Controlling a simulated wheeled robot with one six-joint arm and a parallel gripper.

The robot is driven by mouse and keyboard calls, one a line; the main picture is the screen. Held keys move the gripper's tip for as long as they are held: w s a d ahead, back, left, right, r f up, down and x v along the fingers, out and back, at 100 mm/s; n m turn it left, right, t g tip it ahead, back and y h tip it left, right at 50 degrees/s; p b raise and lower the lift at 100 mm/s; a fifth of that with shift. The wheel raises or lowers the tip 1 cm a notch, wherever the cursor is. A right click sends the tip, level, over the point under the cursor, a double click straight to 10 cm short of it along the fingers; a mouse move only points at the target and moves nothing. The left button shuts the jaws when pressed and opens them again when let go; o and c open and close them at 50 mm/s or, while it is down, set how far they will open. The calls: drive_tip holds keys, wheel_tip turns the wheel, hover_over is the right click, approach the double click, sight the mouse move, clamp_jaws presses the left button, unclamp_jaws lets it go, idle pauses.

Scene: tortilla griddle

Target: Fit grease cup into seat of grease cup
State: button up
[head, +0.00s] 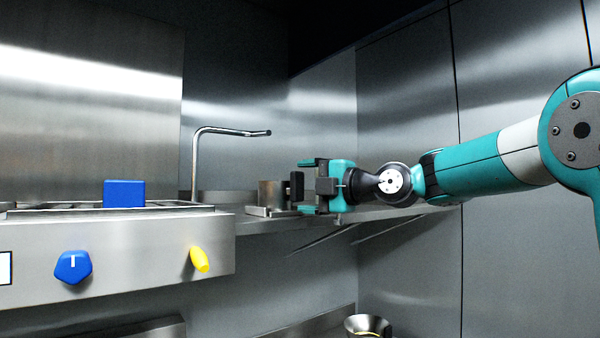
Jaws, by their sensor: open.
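A metal cup (270,195) with a black handle (296,187), apparently the grease cup, stands upright on the side shelf right of the griddle. A low flat metal piece (262,211) shows under it; I cannot tell whether this is the seat or whether the cup is fitted in it. My gripper (304,186) is open and points left at the cup's handle side. One finger is above the handle and one below it in the picture. I cannot tell whether the fingers surround or touch the handle.
The griddle (140,262) stands at left with a blue block (124,193) on top, a blue knob (73,267) and a yellow knob (199,259). A bent metal pipe (195,165) rises behind. A metal bowl (367,325) sits low at right. Steel walls close the back.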

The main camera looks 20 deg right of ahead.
sight(280, 193)
drive_tip(key=shift+p+x, duration=0.3)
drive_tip(key=shift+x, duration=0.8)
drive_tip(key=c, duration=0.7)
drive_tip(key=shift+b, duration=0.55)
drive_tip(key=o, duration=1)
drive_tip(key=shift+f, duration=0.1)
